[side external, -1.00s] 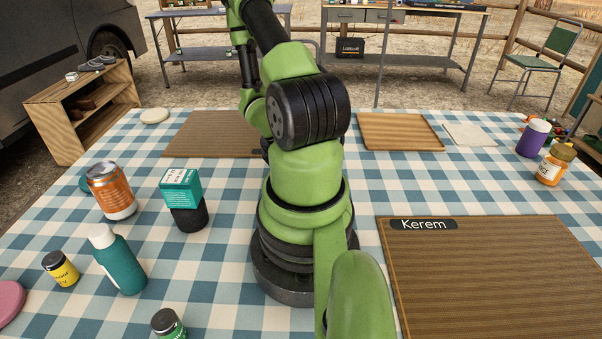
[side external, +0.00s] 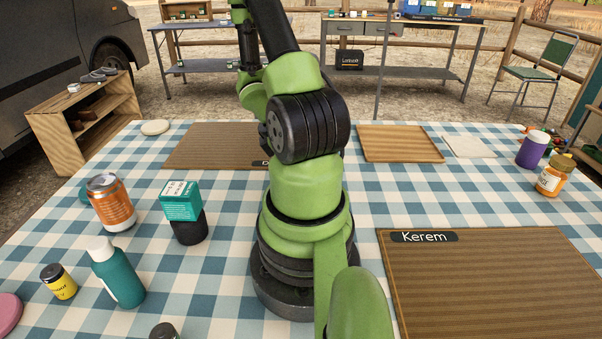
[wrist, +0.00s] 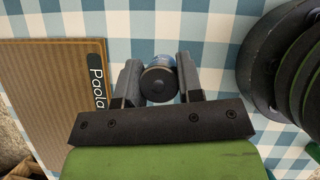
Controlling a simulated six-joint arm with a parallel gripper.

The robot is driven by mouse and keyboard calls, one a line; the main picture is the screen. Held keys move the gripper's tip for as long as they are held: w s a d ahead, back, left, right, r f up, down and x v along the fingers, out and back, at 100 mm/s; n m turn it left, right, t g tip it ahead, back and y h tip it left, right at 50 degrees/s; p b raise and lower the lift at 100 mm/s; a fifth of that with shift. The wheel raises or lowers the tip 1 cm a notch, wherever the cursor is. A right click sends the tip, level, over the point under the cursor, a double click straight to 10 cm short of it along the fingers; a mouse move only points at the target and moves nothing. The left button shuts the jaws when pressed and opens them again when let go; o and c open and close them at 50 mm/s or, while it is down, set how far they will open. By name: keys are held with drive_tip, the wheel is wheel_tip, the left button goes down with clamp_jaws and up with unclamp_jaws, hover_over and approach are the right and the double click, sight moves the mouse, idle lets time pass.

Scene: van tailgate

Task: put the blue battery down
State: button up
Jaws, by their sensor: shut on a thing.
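The blue battery (wrist: 160,80) shows in the wrist view, end-on, with a dark round end toward the camera and a strip of blue behind it. My gripper (wrist: 158,83) is shut on it, with one dark finger on each side. Behind the battery is the blue and white checked cloth (wrist: 150,22). I cannot tell whether the battery touches the cloth. In the side external view my arm hides the gripper and the battery.
A brown mat labelled Paola (wrist: 45,95) lies left of the gripper in the wrist view. In the side external view, the Kerem mat (side external: 490,285) is at right, a wooden tray (side external: 400,143) at back. An orange can (side external: 110,203), teal box (side external: 181,201) and teal bottle (side external: 118,277) stand left.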

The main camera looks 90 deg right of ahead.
wheel_tip(320, 180, up, 4)
drive_tip(key=shift+f, duration=0.25)
drive_tip(key=shift+w+d+r, duration=0.15)
drive_tip(key=shift+w+r, duration=0.05)
drive_tip(key=shift+r, duration=0.05)
drive_tip(key=w+d+n+h, duration=0.2)
drive_tip(key=w+n, duration=0.2)
drive_tip(key=w, duration=1)
drive_tip(key=shift+n+t, duration=0.3)
drive_tip(key=shift+t, duration=0.1)
drive_tip(key=f, duration=0.4)
drive_tip(key=shift+w+a+f, duration=0.2)
drive_tip(key=shift+w+f, duration=0.1)
drive_tip(key=shift+f, duration=2.4)
drive_tip(key=o, duration=1.1)
drive_tip(key=shift+f, duration=0.15)
drive_tip(key=shift+c, duration=0.2)
